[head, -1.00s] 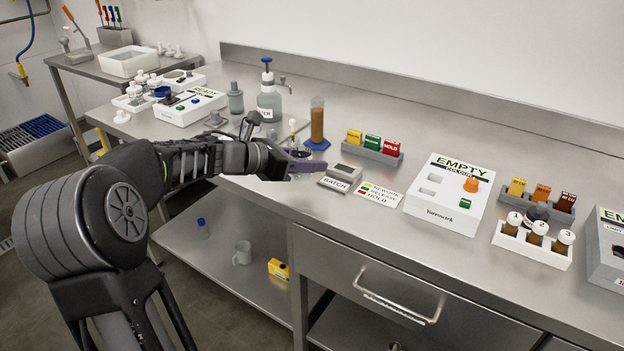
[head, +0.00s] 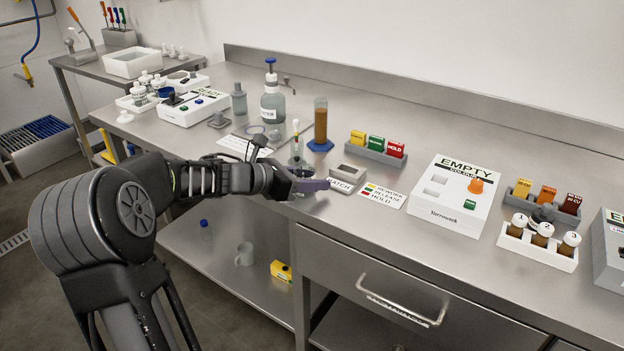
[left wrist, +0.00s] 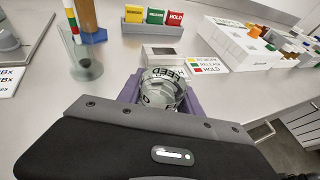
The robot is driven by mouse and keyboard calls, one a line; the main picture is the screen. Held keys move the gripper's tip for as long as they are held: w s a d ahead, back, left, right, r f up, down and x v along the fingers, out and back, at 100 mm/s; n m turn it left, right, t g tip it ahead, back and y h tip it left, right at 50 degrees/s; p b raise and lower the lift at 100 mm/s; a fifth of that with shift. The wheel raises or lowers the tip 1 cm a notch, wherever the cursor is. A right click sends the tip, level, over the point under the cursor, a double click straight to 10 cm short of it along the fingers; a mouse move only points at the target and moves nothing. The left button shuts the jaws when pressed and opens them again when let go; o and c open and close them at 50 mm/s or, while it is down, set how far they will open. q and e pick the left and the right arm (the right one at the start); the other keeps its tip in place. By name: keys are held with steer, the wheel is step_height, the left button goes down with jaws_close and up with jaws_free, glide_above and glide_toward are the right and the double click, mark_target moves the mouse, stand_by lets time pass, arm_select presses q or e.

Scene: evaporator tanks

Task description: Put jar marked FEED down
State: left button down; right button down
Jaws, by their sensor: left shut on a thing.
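The jar marked FEED (left wrist: 163,92) is a clear, greyish jar with dark lettering, seen from above in the left wrist view. It sits between the purple fingers of my left gripper (head: 314,186), which is shut on it. In the head view the gripper is low over the front part of the steel bench (head: 400,150), left of the BATCH block (head: 347,177). There the jar is mostly hidden by the gripper. I cannot tell whether its base touches the bench. My right gripper is not in view.
A glass beaker with a coloured stick (left wrist: 82,62) stands close behind the jar. A brown-filled cylinder (head: 320,124) and a rack of coloured cards (head: 376,150) are farther back. A REWORK/RELEASE/HOLD card (head: 382,195) and the EMPTY box (head: 447,200) lie to the right.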

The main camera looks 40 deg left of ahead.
arm_select(q)
steer(key=c, duration=0.8)
jaws_free()
steer(key=shift+r+p, duration=0.15)
steer(key=shift+p, duration=0.15)
steer(key=v, duration=1.2)
